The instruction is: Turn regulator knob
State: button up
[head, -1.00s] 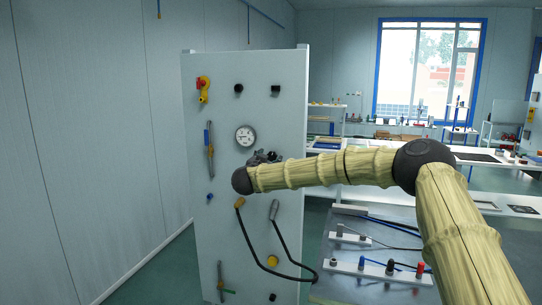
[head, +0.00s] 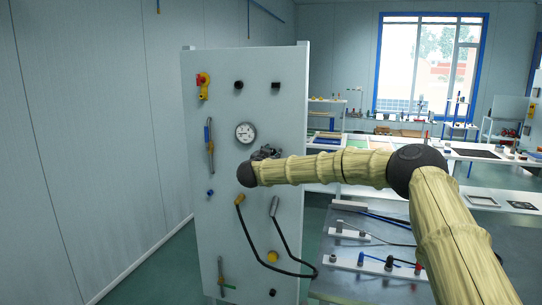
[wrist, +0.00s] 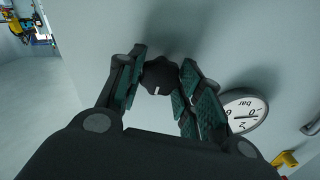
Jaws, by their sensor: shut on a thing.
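The regulator knob (wrist: 159,74) is a black lobed knob with a white mark, on the white panel (head: 225,240). In the wrist view it sits between the two green-padded fingers of my gripper (wrist: 163,68), which is shut on it. In the head view my gripper (head: 265,153) is at the panel just below and right of the round pressure gauge (head: 245,132). There my arm and gripper hide the knob. The gauge also shows in the wrist view (wrist: 243,112), right of the fingers, with "bar" on its dial.
A red-and-yellow switch (head: 203,84) and black knobs (head: 239,85) are higher on the panel. Two hose handles (head: 240,199) with a hanging black hose (head: 248,240) are below my wrist. A grey workbench (head: 350,275) with fittings stands to the right.

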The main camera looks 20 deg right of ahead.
jog(key=shift+m+b, duration=0.4)
jog(key=shift+b, duration=0.05)
jog(key=shift+d+f+m+b, duration=0.1)
jog(key=shift+m+b, duration=3.35)
jog(key=shift+b, duration=0.1)
jog(key=shift+f+m+b, duration=0.1)
jog(key=shift+m+b, duration=3.35)
jog(key=shift+b, duration=0.1)
jog(key=o, duration=1)
jog(key=shift+o, duration=0.2)
jog(key=shift+r, duration=0.1)
jog(key=shift+s, duration=0.15)
